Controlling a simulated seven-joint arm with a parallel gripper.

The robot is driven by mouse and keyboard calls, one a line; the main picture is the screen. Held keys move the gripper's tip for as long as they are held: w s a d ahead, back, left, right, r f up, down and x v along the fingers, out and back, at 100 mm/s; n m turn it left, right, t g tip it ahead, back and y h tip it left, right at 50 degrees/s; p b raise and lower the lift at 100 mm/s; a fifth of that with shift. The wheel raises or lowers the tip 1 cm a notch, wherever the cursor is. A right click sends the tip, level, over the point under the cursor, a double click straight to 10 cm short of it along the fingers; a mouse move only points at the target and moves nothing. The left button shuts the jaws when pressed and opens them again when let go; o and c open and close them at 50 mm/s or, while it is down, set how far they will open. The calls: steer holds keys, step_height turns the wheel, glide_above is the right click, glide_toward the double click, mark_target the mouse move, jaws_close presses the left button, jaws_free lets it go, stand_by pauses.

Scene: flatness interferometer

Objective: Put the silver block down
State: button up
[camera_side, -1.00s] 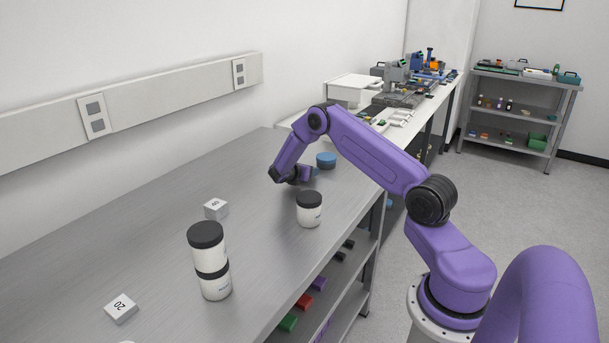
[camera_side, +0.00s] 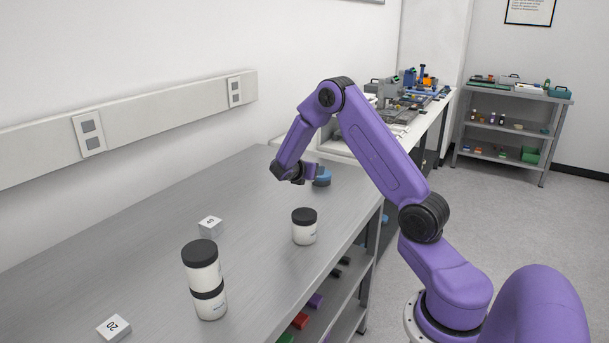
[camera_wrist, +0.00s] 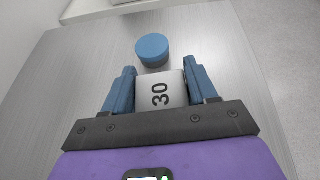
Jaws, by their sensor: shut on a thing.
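My gripper (camera_wrist: 159,72) is shut on a silver block (camera_wrist: 160,92) marked "30", with a blue finger on each side of it in the wrist view. In the side view my gripper (camera_side: 308,172) is over the far part of the grey metal bench (camera_side: 150,250). The block cannot be made out there. A blue round disc or puck (camera_side: 322,179) stands on the bench close by. It shows just beyond the block in the wrist view (camera_wrist: 153,48), apart from it. The block's underside is hidden in both views.
A white jar with a black lid (camera_side: 304,228) and two stacked jars (camera_side: 205,280) stand nearer on the bench. Blocks marked "40" (camera_side: 210,226) and "20" (camera_side: 114,328) also lie there. Bare bench surrounds them. A cluttered side bench (camera_side: 405,115) is behind.

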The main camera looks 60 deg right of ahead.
mark_target(164, 295)
steer(key=s+a+r, duration=0.3)
steer(key=s, duration=0.2)
steer(key=shift+s+a, duration=0.2)
steer(key=shift+a, duration=0.2)
